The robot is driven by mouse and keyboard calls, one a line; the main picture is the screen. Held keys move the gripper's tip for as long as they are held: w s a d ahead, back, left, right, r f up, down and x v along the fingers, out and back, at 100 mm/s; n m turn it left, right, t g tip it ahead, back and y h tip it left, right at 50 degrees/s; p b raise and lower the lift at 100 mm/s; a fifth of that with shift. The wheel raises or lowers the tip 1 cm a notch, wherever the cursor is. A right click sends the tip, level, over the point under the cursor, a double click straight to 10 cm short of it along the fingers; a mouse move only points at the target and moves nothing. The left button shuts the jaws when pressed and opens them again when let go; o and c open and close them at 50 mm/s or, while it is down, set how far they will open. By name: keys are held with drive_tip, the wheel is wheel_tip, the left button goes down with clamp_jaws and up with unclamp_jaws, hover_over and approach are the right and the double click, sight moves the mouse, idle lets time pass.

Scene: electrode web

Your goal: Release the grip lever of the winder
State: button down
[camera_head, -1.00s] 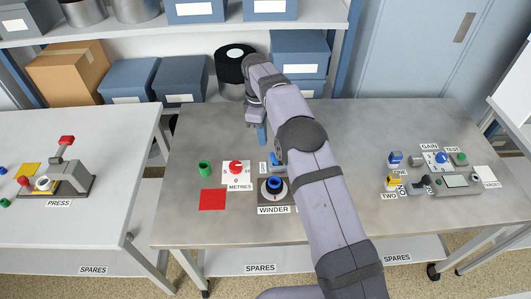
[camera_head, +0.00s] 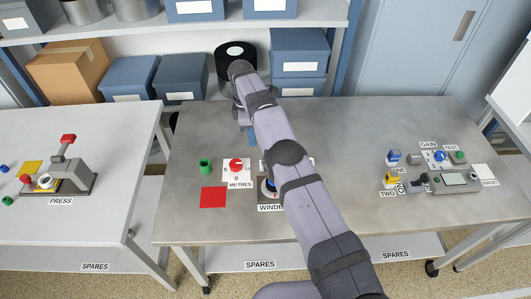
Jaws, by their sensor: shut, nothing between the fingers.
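The winder (camera_head: 264,197) sits on the steel bench with a blue-topped round knob. My arm covers its right side and part of its label. I cannot make out its grip lever; the arm hides the area behind the knob. My gripper (camera_head: 252,136) is over the back of the bench, beyond the winder and apart from it. Only its blue fingertips show beside the arm; they are shut and hold nothing.
A grey device (camera_head: 455,182) and small blocks stand at the right. Bare bench lies between the arm and them.

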drive_tip(key=shift+f, duration=0.1)
drive_tip(key=f+b, duration=0.1)
drive_tip(key=f, duration=0.2)
drive_tip(key=f+b, duration=0.3)
drive_tip(key=f, duration=0.2)
drive_tip(key=shift+d+f, duration=0.35)
drive_tip(key=shift+d, duration=0.05)
drive_tip(key=shift+d+f, duration=0.2)
drive_tip(key=shift+f, duration=0.05)
drive_tip(key=shift+d+r+p, duration=0.25)
drive_tip(key=shift+d+p, duration=0.2)
drive_tip(key=shift+d, duration=0.1)
drive_tip(key=shift+d+r+p, duration=0.25)
drive_tip(key=shift+d+p, duration=0.2)
drive_tip(key=shift+d, duration=0.1)
drive_tip(key=shift+d+p, duration=0.3)
drive_tip(key=shift+d, duration=0.25)
drive_tip(key=shift+d+r, duration=0.1)
